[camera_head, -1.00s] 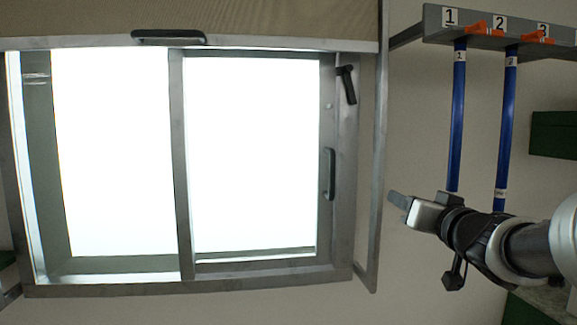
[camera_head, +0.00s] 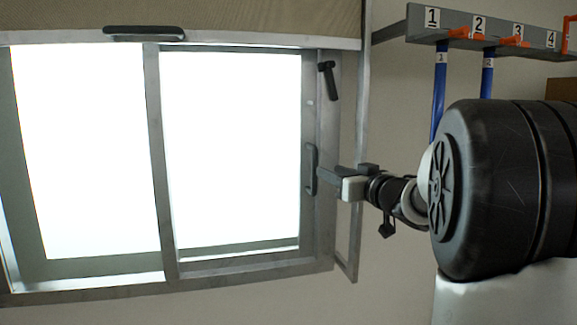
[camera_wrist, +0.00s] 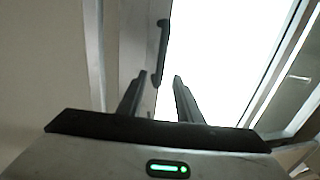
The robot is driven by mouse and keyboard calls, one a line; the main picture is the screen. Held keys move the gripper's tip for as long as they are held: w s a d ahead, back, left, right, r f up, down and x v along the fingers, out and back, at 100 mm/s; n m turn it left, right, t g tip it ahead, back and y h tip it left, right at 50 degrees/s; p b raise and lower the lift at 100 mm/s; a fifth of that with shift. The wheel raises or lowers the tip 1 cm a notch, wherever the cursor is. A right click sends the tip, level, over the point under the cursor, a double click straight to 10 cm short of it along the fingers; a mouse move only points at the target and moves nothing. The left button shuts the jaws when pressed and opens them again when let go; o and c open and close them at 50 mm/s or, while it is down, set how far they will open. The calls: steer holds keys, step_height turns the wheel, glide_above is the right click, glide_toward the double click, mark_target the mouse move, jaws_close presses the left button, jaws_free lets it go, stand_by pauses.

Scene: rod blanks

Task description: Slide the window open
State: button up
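The window has a grey metal frame (camera_head: 100,289) and two bright panes. On the right edge of its right sash (camera_head: 217,261) is a dark upright handle (camera_head: 311,169). A black latch lever (camera_head: 327,80) sits above it on the frame, hanging tilted. My gripper (camera_head: 321,175) points left at the handle, close to its lower half. In the wrist view, the two fingers of my gripper (camera_wrist: 158,82) stand apart with nothing between their tips, and the handle (camera_wrist: 162,52) lies just ahead, roughly between their lines. I cannot tell whether they touch it.
A beige shade (camera_head: 240,18) with a dark bar handle (camera_head: 144,33) covers the window's top. A thin metal side frame (camera_head: 358,150) stands right of the window, near my wrist. A numbered rack (camera_head: 485,32) with orange clips holds blue rods (camera_head: 439,90) at the upper right.

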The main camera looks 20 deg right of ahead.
mark_target(316, 166)
steer(key=w, duration=0.3)
steer(key=w+a, duration=0.1)
steer(key=w, duration=0.2)
steer(key=w+a, duration=0.1)
steer(key=w, duration=0.2)
steer(key=shift+w, duration=0.2)
jaws_close()
